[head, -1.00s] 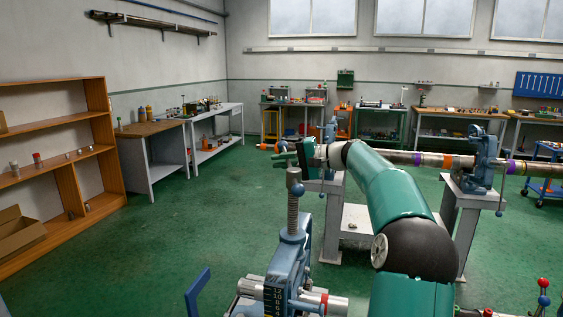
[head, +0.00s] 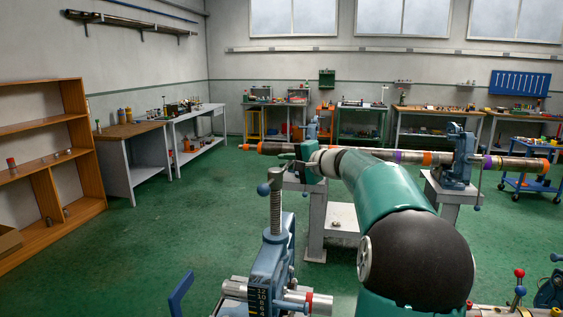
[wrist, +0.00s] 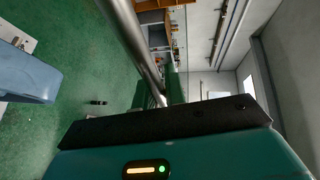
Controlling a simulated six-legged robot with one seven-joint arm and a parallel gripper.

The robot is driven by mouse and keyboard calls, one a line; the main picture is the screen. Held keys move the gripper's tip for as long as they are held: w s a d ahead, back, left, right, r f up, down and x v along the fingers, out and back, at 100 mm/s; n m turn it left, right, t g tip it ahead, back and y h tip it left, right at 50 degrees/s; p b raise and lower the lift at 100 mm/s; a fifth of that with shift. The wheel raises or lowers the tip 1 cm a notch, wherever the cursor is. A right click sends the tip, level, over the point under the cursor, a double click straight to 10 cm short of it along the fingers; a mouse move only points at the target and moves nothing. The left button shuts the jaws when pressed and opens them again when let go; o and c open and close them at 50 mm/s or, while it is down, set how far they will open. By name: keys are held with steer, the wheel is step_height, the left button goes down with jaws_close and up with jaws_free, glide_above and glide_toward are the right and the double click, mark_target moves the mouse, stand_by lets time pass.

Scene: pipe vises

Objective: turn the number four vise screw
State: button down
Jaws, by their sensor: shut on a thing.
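A blue-grey vise (head: 270,262) stands close in front in the head view, with an upright threaded screw (head: 276,212). My gripper (head: 284,165), green, is beside the screw top and is shut. The wrist view shows a grey metal bar (wrist: 138,40) running down to the gripper's dark edge, where the grip is hidden. It looks like the screw's handle bar. A blue part (wrist: 28,72) shows at the left there. I cannot read a vise number four.
A second blue vise (head: 457,160) on a grey stand holds a long pipe (head: 415,157) with coloured bands behind my arm. A wooden shelf (head: 85,165) and benches (head: 135,130) line the walls. Green floor (head: 160,225) is clear at left.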

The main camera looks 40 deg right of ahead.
steer(key=shift+s+d+r, duration=0.15)
steer(key=shift+d+r, duration=0.05)
steer(key=c, duration=1.5)
jaws_free()
steer(key=shift+o, duration=0.2)
steer(key=shift+f, duration=0.1)
steer(key=shift+a, duration=0.1)
steer(key=shift+s, duration=0.1)
